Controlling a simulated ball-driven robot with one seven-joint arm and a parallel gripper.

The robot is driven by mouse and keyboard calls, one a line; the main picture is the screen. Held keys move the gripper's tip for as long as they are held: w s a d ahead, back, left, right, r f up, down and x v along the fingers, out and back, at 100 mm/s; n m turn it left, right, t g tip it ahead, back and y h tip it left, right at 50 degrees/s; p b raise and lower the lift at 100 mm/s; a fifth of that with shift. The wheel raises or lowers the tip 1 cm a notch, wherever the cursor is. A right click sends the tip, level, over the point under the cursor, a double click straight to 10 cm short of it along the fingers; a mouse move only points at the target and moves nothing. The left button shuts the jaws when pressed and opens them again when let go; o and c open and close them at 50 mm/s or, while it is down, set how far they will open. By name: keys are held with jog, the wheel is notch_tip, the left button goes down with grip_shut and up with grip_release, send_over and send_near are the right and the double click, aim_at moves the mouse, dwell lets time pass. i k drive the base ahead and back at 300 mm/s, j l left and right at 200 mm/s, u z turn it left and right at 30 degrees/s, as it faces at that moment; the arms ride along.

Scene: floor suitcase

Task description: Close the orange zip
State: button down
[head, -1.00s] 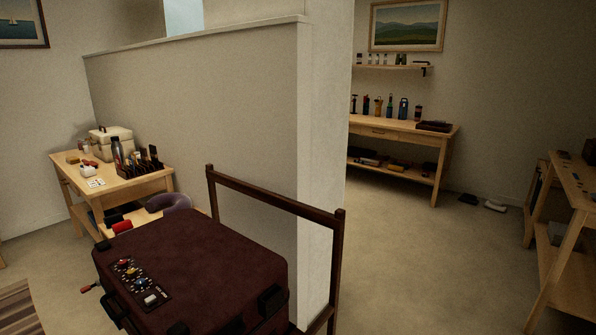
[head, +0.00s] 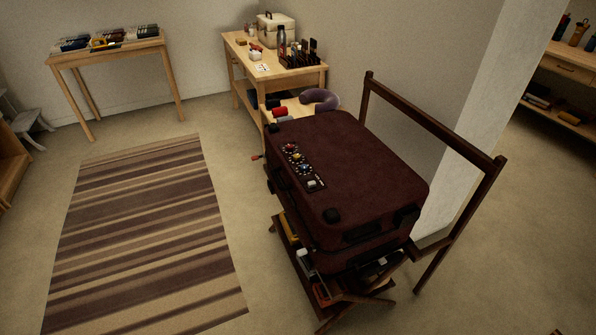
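A dark maroon suitcase (head: 370,165) lies shut-lidded on a dark wooden luggage stand, with black corner guards and a handle on its near end. A small orange-red piece (head: 257,156) sticks out at its left side near the far corner; it may be the orange zip's pull, but it is too small to tell. The zip's line and whether it is open cannot be made out. My gripper is not in view.
The stand's dark wooden back rail (head: 430,120) rises on the right by the partition wall. A striped rug (head: 150,235) lies on open floor to the left. A wooden workbench (head: 300,78) with tools and a side table (head: 112,48) stand behind.

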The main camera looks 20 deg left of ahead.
aim_at(255, 158)
jog(key=u, duration=0.45)
jog(key=i+j+u, duration=0.1)
jog(key=i+u, duration=0.35)
jog(key=i, duration=0.15)
jog(key=k+j+z, duration=0.1)
jog(key=k+z, duration=0.4)
jog(key=i+l+u, duration=0.1)
jog(key=i+u, duration=0.4)
jog(key=i+j, duration=0.15)
jog(key=i, duration=0.3)
jog(key=i+j+z, duration=0.1)
jog(key=i, duration=0.35)
jog(key=j, duration=0.1)
